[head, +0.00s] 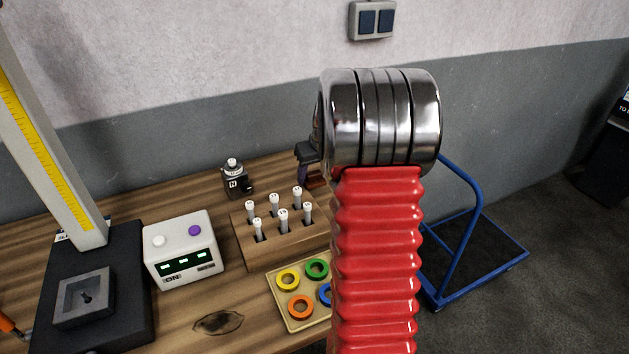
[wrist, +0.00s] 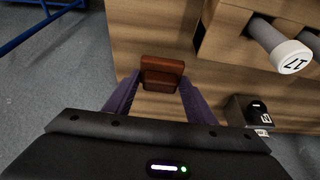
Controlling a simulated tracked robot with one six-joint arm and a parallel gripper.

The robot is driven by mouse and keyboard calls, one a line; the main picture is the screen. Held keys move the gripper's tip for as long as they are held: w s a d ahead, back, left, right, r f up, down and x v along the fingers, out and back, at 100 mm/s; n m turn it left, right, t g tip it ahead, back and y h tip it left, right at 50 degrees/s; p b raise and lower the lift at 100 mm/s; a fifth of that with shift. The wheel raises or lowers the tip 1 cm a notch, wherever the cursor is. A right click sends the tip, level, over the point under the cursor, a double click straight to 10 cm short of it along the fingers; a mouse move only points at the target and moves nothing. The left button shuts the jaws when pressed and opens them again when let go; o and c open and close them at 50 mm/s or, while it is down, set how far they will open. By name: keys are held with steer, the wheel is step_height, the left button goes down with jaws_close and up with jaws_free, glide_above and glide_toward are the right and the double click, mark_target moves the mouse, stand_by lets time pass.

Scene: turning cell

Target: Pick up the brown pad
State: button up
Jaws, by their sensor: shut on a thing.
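The brown pad (wrist: 162,74) shows in the wrist view as a small reddish-brown block between the two purple fingers of my gripper (wrist: 155,92). My gripper is shut on it. The wooden table top shows behind the pad; I cannot tell whether the pad touches it. In the head view a small part of the brown pad (head: 314,181) shows below my dark gripper, just left of my arm. My arm hides much of that area.
A wooden rack (head: 250,240) with several white-capped pins stands close by. A small black block (head: 237,180) is left of my gripper. A tray (head: 296,326) of coloured rings, a white box (head: 183,249) and a height stand (head: 95,290) are on the table. A blue trolley (head: 480,250) stands right.

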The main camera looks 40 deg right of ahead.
mark_target(314, 172)
step_height(314, 172, up, 7)
steer(key=shift+r, duration=0.15)
stand_by(0.5)
steer(key=o, duration=0.6)
steer(key=c, duration=0.4)
